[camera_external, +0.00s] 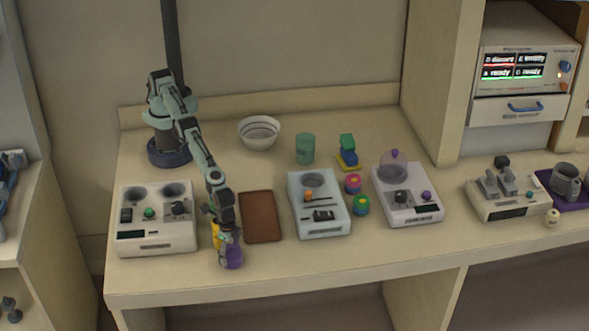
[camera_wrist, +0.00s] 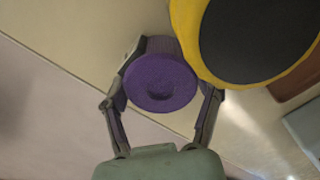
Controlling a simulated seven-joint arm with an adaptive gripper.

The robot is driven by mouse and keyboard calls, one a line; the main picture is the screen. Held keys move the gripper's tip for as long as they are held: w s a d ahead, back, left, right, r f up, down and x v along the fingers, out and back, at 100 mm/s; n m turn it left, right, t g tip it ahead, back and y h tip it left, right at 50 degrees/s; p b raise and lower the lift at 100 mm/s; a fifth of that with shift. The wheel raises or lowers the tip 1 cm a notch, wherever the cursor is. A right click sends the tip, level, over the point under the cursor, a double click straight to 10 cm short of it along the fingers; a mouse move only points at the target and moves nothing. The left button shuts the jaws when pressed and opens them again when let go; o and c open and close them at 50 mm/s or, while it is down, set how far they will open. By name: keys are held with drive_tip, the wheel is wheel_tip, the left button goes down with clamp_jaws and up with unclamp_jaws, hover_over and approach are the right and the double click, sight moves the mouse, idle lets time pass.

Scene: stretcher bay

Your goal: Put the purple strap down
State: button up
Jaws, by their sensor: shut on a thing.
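The purple strap (camera_wrist: 160,80) is a rolled, round purple piece with a small dent in its face. It sits between the two fingers of my gripper (camera_wrist: 163,98) in the wrist view, and the fingers are shut on it. In the external view the purple strap (camera_external: 232,258) shows just below my gripper (camera_external: 226,238), near the front edge of the counter. A yellow thing with a dark round face (camera_wrist: 262,35) is right beside the strap; its yellow side (camera_external: 216,232) shows left of my gripper. I cannot tell whether the strap touches the counter.
A white device (camera_external: 157,237) stands left of my gripper and a brown tray (camera_external: 261,217) stands to the right. Further right are a pale blue device (camera_external: 322,224), small coloured pieces and another white device (camera_external: 411,213). Bare counter (camera_external: 300,262) runs along the front.

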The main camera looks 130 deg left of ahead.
sight(231, 249)
drive_tip(key=o, duration=1.2)
drive_tip(key=shift+f, duration=0.1)
drive_tip(key=shift+c, duration=0.2)
wheel_tip(231, 249, up, 12)
drive_tip(key=s+a+r, duration=0.4)
drive_tip(key=a+r, duration=0.8)
drive_tip(key=r, duration=0.2)
drive_tip(key=s+a+r, duration=0.2)
drive_tip(key=s+a, duration=0.4)
drive_tip(key=s, duration=0.4)
drive_tip(key=s+a+r, duration=0.1)
drive_tip(key=s+a, duration=0.5)
drive_tip(key=s, duration=0.3)
drive_tip(key=s+a+f, duration=0.1)
drive_tip(key=s+f, duration=0.1)
drive_tip(key=s, duration=0.5)
drive_tip(key=s+a+f+m, duration=0.1)
drive_tip(key=s+a+f, duration=0.1)
drive_tip(key=s, duration=0.5)
drive_tip(key=shift+a+f+y, duration=0.3)
drive_tip(key=shift+f+y, duration=0.1)
drive_tip(key=shift+f, duration=0.4)
